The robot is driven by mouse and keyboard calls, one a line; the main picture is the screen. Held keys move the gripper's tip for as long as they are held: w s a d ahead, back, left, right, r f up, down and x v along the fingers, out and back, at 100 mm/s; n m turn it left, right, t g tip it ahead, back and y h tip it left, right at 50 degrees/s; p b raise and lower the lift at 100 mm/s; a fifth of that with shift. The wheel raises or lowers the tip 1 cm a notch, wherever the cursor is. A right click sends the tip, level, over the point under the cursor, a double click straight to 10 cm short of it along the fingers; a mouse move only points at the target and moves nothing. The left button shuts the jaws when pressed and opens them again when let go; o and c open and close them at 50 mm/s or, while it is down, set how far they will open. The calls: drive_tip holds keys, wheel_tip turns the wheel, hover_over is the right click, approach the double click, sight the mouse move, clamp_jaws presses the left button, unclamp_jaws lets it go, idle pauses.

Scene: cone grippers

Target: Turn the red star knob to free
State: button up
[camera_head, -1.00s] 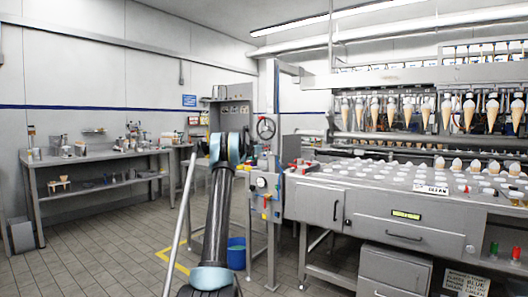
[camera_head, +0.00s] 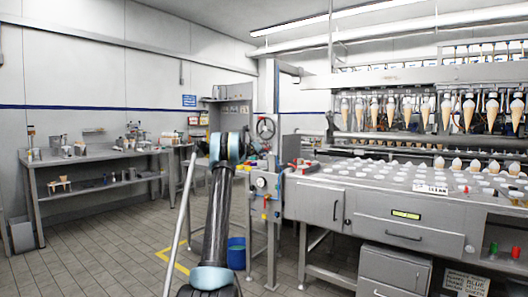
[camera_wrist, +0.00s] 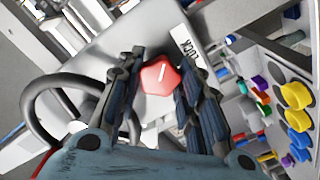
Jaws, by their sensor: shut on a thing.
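The red star knob (camera_wrist: 159,76) is in the middle of the wrist view, with a short white line on its face. My gripper (camera_wrist: 155,88) has its two dark, ridged fingers on either side of it and is shut on it. The fingers and palm hide part of the knob's edges and the surface below it. A white label (camera_wrist: 186,46) with dark lettering, seemingly "LOCK", is on the grey panel just above and right of the knob. In the head view my arm reaches toward the machine's left end; I cannot clearly pick out the fingers there.
A dark curved handle or hose (camera_wrist: 45,105) is left of the fingers in the wrist view. Several coloured knobs (camera_wrist: 297,95) are at the right.

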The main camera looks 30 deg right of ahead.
drive_tip(key=n, duration=0.4)
drive_tip(key=shift+w+a+n, duration=0.15)
drive_tip(key=shift+a+n, duration=0.05)
drive_tip(key=shift+n, duration=2.4)
drive_tip(key=o, duration=1.1)
drive_tip(key=shift+w+f, duration=0.1)
drive_tip(key=shift+d, duration=0.1)
